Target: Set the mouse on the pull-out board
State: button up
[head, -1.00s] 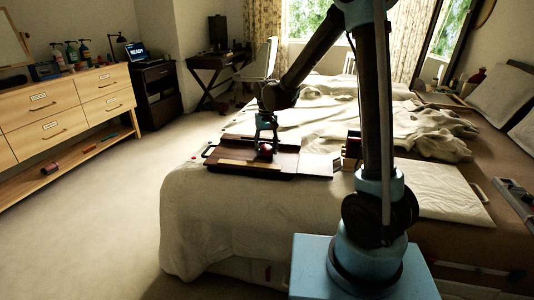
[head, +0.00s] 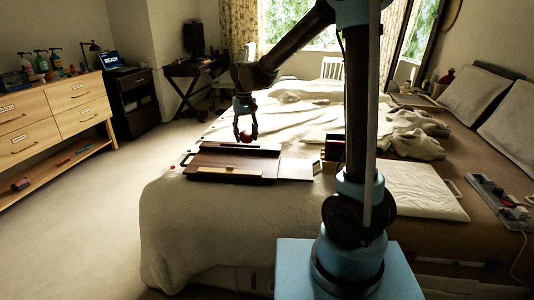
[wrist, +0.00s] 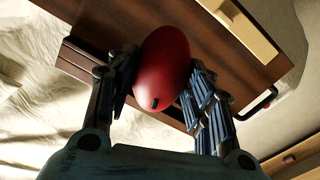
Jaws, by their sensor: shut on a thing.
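The mouse is a smooth, dark red oval with a small black mark, seen in the wrist view (wrist: 163,68). My gripper (wrist: 160,85) is shut on it, with a finger on either side. In the head view, my gripper (head: 246,136) holds the mouse (head: 247,137) just above the back edge of a dark brown lap desk on the bed. A thin flat brown panel (head: 297,168) sticks out from the lap desk's right side and looks like the pull-out board. Its top looks bare.
The lap desk (head: 215,162) has a pale strip (head: 229,170) along its front. A dark box (head: 333,150) stands just right of the panel. Rumpled cloth (head: 415,130) lies farther right. A power strip (head: 497,195) lies at the far right.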

aim_at(299, 169)
jog(key=k, duration=1)
jog(key=u, duration=0.75)
jog(key=i, duration=0.7)
jog(key=z, duration=1.5)
